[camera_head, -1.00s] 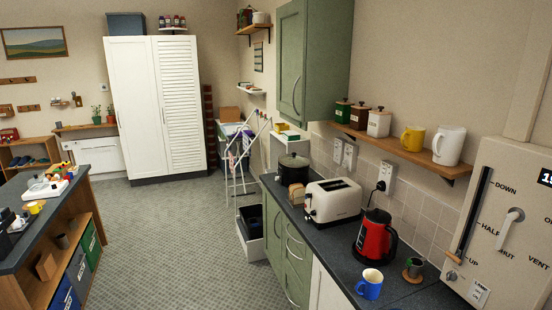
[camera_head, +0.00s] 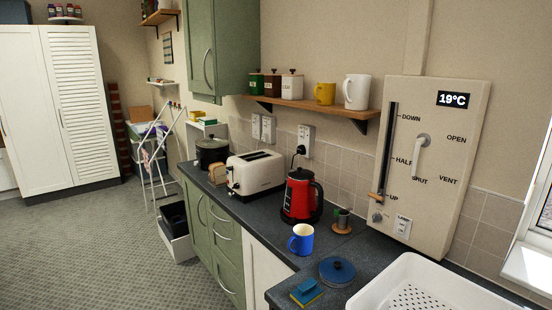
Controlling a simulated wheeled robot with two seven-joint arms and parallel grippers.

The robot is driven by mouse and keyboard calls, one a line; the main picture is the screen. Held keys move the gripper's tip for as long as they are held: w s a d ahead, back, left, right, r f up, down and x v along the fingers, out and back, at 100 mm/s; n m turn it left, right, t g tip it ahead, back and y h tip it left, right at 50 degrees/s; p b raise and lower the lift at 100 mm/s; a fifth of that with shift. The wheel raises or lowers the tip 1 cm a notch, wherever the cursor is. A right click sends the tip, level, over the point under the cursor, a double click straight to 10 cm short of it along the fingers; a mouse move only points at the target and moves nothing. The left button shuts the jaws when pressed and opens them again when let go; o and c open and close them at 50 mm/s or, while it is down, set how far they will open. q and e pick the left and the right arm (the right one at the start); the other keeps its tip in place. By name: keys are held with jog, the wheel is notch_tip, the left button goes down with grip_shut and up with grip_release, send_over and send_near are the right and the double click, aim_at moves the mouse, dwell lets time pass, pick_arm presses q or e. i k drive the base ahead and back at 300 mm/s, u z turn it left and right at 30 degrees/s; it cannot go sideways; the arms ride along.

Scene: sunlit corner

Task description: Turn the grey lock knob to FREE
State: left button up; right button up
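A cream control panel (camera_head: 440,110) stands against the wall at the right, above the worktop. A small round grey knob (camera_head: 377,217) sits at its lower left corner, below the slider. Any marks around the knob are too small to read, so I cannot tell its setting. The slider's wooden handle (camera_head: 376,197) is at the bottom of its slot, by UP. A pale lever (camera_head: 418,158) hangs down towards SHUT. Neither of my grippers is in view.
A shelf (camera_head: 345,109) juts out left of the panel.

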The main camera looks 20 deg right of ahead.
aim_at(377, 217)
jog(key=z, duration=1.55)
